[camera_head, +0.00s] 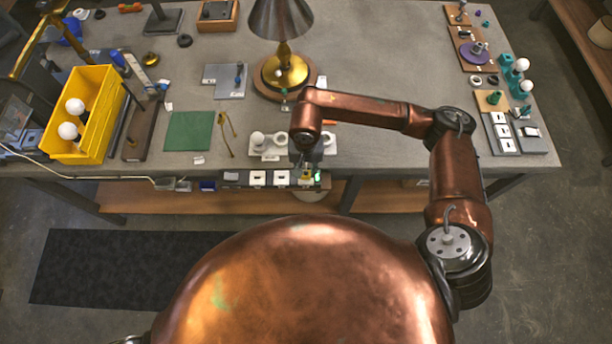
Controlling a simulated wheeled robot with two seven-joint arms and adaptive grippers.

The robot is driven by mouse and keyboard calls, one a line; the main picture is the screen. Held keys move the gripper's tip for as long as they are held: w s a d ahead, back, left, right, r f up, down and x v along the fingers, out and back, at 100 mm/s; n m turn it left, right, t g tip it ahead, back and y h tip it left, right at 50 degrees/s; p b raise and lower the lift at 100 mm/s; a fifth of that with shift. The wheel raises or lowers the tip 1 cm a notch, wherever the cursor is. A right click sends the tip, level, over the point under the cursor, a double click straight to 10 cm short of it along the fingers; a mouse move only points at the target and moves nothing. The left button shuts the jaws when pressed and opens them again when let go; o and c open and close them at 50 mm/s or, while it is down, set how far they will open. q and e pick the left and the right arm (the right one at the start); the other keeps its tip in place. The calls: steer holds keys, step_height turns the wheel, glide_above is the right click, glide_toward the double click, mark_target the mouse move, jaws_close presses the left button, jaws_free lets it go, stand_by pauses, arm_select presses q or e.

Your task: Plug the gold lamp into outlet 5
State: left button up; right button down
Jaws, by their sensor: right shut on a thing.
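A gold lamp (285,70) with a grey metal shade stands on a round wooden base at the back middle of the table. An outlet strip (257,178) with several white sockets runs along the table's front edge. My right gripper (307,174) points down at the strip's right end, shut on a small yellowish plug (308,170). The gripper and wrist hide most of the plug, and I cannot tell whether it is seated in a socket. A green glow shows beside it. Outlet numbers are too small to read. My left gripper is out of view.
A yellow bin (86,114) with white bulbs stands at the left. A green mat (189,131) and a white bulb holder (268,146) lie near the front. A pale cord (90,178) reaches the strip's left side. Switch plates (501,132) and bulbs stand at the right.

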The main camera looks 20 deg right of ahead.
mark_target(307, 172)
steer(key=shift+s, duration=0.1)
steer(key=c, duration=1.6)
jaws_free()
steer(key=shift+r, duration=0.3)
step_height(307, 172, up, 11)
steer(key=shift+r, duration=0.2)
steer(key=shift+d, duration=0.1)
